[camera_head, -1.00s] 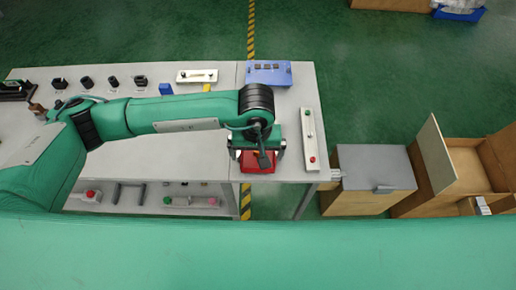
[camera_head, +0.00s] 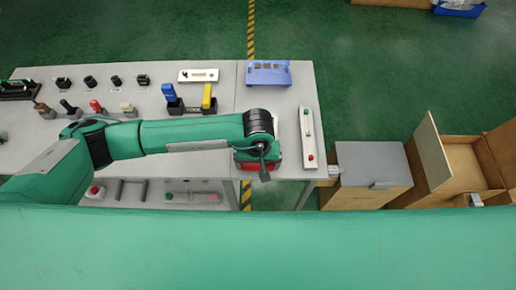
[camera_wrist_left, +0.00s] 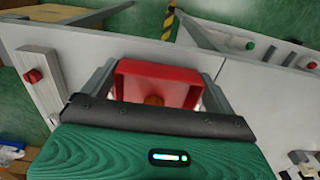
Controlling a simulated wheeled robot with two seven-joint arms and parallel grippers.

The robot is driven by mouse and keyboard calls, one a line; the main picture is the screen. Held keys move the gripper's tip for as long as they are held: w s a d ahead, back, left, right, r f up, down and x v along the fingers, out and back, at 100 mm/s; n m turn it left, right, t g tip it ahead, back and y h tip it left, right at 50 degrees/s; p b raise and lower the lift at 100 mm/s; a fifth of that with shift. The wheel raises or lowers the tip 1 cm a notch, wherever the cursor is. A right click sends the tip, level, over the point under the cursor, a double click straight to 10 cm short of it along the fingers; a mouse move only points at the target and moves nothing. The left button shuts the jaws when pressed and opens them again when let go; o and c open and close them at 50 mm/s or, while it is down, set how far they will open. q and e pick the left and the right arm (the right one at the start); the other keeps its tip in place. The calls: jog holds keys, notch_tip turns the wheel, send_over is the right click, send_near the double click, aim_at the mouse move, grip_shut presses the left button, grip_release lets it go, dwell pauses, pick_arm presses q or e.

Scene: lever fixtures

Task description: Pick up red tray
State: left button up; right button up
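The red tray (camera_head: 268,165) lies near the front edge of the table's right part, mostly hidden under my left gripper (camera_head: 257,163) in the head view. In the left wrist view the red tray (camera_wrist_left: 157,85) shows as a shallow red box with an orange-brown patch inside. My left gripper's two grey fingers (camera_wrist_left: 160,92) are wide apart, one along each side of the tray. Any gap between fingers and tray is small, and I cannot tell whether they touch it. My right gripper is not in view.
A white strip with buttons (camera_head: 308,137) lies right of the tray. A blue fixture (camera_head: 268,73) is at the back. A blue and yellow lever fixture (camera_head: 190,104) stands left of the gripper. A grey-topped cabinet (camera_head: 371,165) stands right of the table.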

pick_arm(q)
jog(key=c, duration=0.3)
jog(key=shift+r, duration=0.15)
